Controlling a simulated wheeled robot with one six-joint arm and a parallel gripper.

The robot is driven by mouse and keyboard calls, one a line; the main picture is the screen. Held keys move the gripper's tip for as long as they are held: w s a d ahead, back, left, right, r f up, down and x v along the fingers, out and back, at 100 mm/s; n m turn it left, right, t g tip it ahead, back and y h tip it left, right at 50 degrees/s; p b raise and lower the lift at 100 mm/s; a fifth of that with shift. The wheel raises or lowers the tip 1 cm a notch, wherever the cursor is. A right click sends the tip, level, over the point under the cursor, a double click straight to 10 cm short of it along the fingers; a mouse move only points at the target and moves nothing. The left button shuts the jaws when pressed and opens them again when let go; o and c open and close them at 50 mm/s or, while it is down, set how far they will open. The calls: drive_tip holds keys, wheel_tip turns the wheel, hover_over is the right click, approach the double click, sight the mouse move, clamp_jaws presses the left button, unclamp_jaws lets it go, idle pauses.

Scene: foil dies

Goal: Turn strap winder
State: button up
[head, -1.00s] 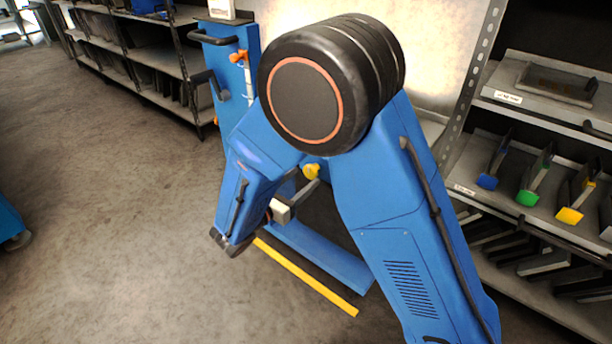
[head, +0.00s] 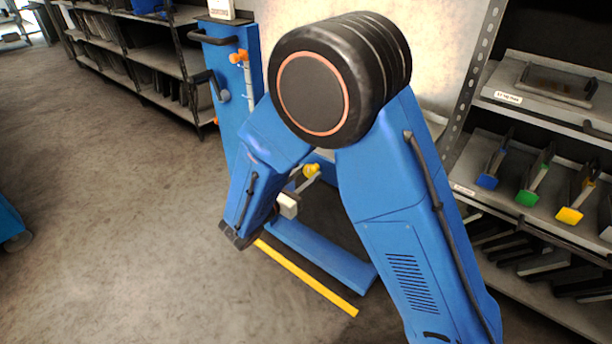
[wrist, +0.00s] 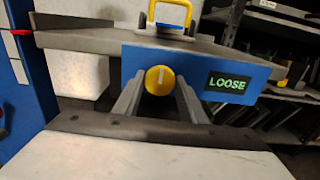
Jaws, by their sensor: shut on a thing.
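The strap winder's round yellow knob (wrist: 160,80) sits on the front of a blue housing (wrist: 238,64) in the wrist view. A pale line runs upright across the knob's face. A small dark display (wrist: 229,84) to its right reads "LOOSE" in green. My gripper (wrist: 160,83) has one finger on each side of the knob and is shut on it. In the head view the yellow knob (head: 312,170) shows between my arm links, with my gripper (head: 306,179) at it. My arm hides most of the housing there.
A yellow handle (wrist: 171,12) stands on top of the fixture. A blue post with dark handles (head: 228,85) stands behind my arm. A shelf rack with coloured-ended dies (head: 535,180) is at right. A yellow floor strip (head: 305,278) lies in front. Open floor (head: 110,210) spreads left.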

drive_tip(key=shift+m, duration=0.3)
drive_tip(key=m, duration=1.3)
idle(0.5)
drive_tip(key=o, duration=1.1)
drive_tip(key=shift+c, duration=0.2)
drive_tip(key=v, duration=1.7)
drive_tip(key=shift+s, duration=0.2)
